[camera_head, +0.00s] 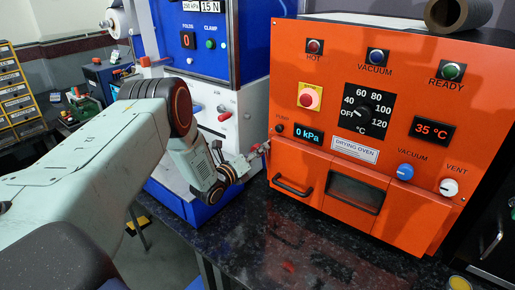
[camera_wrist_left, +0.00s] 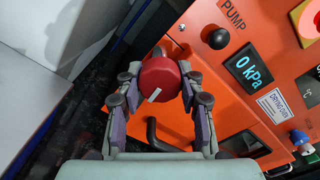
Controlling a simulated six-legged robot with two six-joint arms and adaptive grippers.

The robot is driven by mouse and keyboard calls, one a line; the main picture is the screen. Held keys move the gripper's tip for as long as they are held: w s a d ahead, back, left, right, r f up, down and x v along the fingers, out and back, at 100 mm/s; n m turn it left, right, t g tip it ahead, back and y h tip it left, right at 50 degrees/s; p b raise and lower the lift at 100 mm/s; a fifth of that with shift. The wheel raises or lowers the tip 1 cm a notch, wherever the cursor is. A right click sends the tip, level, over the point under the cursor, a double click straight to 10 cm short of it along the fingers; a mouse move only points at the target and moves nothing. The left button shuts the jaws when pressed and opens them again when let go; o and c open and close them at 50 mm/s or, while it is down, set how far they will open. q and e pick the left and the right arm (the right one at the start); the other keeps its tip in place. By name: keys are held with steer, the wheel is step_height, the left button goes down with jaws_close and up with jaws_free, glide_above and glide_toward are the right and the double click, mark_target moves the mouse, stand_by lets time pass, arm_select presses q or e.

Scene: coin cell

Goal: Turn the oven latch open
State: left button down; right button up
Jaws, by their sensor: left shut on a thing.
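The orange drying oven (camera_head: 310,165) stands on the right in the head view, its door closed with a window and a black handle (camera_head: 291,187). The oven latch (camera_wrist_left: 160,80) is a red round knob with a white mark; the wrist view shows it at the oven's left front, beside the door. My left gripper (camera_head: 253,156) reaches the oven's left edge. In the wrist view its two fingers (camera_wrist_left: 160,88) are shut on the latch from both sides. In the head view the fingers mostly hide the latch. My right gripper is not in view.
The dark speckled bench (camera_head: 290,250) is clear in front of the oven. A blue and white press machine (camera_head: 230,100) stands close behind my left arm. Above the door are a black PUMP knob (camera_wrist_left: 216,39), a pressure display and a red button (camera_head: 310,96).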

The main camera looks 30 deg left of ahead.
arm_select(q)
steer(key=shift+r+m+p, duration=0.1)
steer(key=shift+m+p, duration=0.25)
steer(key=shift+m, duration=0.45)
steer(key=c, duration=0.8)
jaws_free()
steer(key=s+a, duration=0.1)
steer(key=s, duration=1.1)
